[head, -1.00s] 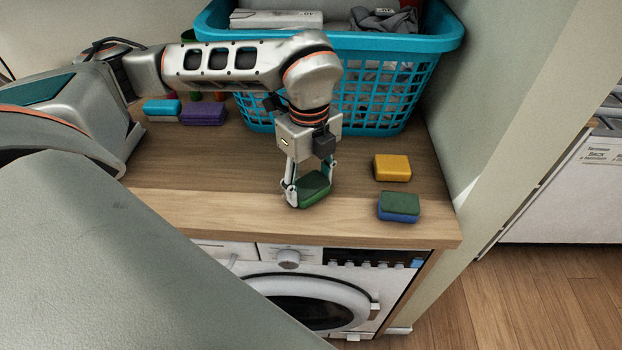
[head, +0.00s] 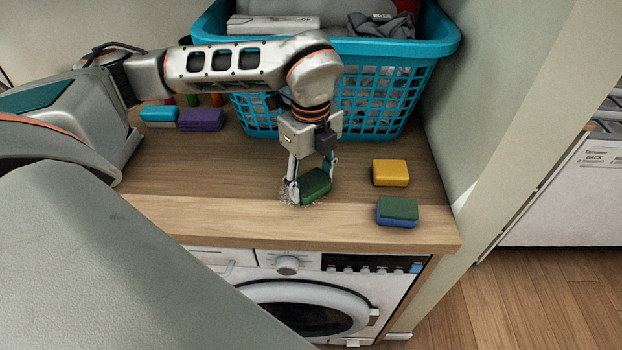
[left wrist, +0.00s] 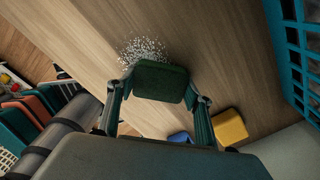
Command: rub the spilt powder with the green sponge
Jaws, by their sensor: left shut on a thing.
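The green sponge (head: 316,185) is held between the fingers of my left gripper (head: 311,180), low over the wooden counter near its front edge. The sponge also shows in the left wrist view (left wrist: 160,81), between the two fingers. The spilt powder (left wrist: 143,51) is a patch of white specks on the wood beside the sponge. In the head view the powder (head: 288,200) shows as faint specks around the sponge and fingertips. Part of it may be hidden under them. I cannot tell whether the sponge touches the counter. My right gripper is not in view.
A yellow sponge (head: 390,173) and a green-topped blue sponge (head: 397,211) lie to the right. Blue (head: 160,114) and purple (head: 201,119) sponges lie at the back left. A turquoise laundry basket (head: 385,95) stands behind. The counter's front edge (head: 300,228) is above a washing machine.

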